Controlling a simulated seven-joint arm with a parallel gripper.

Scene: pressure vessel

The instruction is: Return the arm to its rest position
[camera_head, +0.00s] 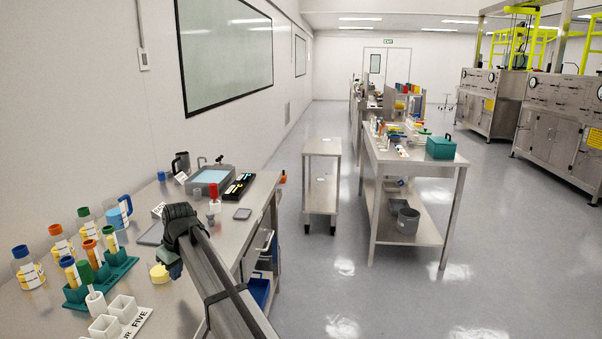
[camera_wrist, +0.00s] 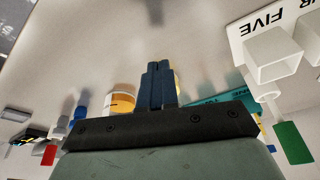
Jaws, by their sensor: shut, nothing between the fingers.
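My arm reaches in from the bottom of the head view over the left bench. My gripper (camera_head: 174,268) points down beside a small yellow-topped container (camera_head: 159,274); whether they touch is hard to tell there. In the wrist view my gripper (camera_wrist: 158,66) has its two dark blue fingers together, with nothing held. An orange-and-white container (camera_wrist: 122,103) shows to the left of the fingers, and something yellow is partly hidden behind them.
The steel bench (camera_head: 228,262) holds a teal tube rack (camera_head: 108,283), capped bottles, white square holders (camera_head: 123,308) marked FIVE, a blue-topped basin (camera_head: 210,177) and a black tray (camera_head: 239,187). A wall board (camera_head: 225,50) hangs at left. Open floor (camera_head: 330,275) lies right of the bench.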

